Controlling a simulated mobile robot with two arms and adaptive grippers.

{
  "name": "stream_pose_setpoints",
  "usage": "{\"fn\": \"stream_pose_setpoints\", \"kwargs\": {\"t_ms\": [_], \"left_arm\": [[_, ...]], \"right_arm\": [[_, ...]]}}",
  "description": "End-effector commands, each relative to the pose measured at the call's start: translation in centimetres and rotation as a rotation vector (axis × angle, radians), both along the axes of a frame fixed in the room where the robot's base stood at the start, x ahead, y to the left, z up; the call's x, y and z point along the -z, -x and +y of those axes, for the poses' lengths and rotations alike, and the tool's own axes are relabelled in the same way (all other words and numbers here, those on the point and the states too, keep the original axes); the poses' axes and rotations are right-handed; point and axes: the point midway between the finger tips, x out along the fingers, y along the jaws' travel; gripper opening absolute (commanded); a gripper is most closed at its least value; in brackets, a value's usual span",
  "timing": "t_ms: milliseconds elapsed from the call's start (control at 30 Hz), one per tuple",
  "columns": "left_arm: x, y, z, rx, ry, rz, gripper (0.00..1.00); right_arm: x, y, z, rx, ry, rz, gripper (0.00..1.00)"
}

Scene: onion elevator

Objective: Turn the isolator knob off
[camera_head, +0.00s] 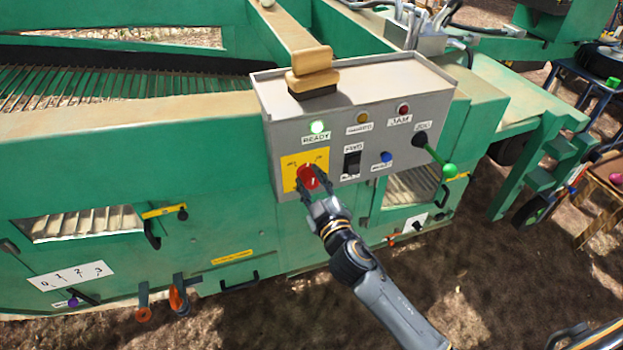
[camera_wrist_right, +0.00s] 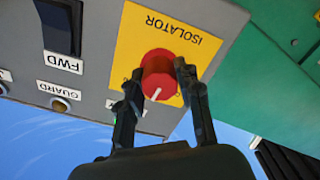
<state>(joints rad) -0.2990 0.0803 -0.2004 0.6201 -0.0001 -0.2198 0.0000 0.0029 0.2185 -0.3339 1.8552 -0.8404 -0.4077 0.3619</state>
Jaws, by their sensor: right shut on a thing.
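The red isolator knob (camera_head: 307,174) sits on a yellow plate (camera_head: 290,181) at the lower left of the grey control box. My right gripper (camera_head: 310,189) reaches it from below and in front, with its fingers shut on the knob. In the right wrist view the knob (camera_wrist_right: 157,68) is between the two fingertips (camera_wrist_right: 158,80), one on each side. That view shows the panel upside down. The white pointer line on the knob points down there, towards the panel's top. The small position labels are partly hidden by the fingers. My left gripper is not in view.
The grey box (camera_head: 345,92) also carries a lit green READY lamp (camera_head: 318,127), a black FWD switch (camera_head: 351,163), a blue button (camera_head: 386,157) and a lever with a green ball (camera_head: 449,170). The green machine body (camera_head: 190,240) has handles and levers below.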

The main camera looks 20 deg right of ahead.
Motion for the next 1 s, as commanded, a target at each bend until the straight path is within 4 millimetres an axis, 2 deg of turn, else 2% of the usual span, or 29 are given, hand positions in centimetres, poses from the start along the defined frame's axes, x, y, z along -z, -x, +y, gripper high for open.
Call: {"fn": "stream_pose_setpoints", "kwargs": {"t_ms": [600,1000], "left_arm": [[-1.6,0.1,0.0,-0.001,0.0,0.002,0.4],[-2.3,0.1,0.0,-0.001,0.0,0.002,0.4]], "right_arm": [[-0.2,0.0,0.1,0.0,0.582,-0.023,0.03],[-0.2,-0.1,0.0,0.001,0.846,-0.032,0.03]]}}
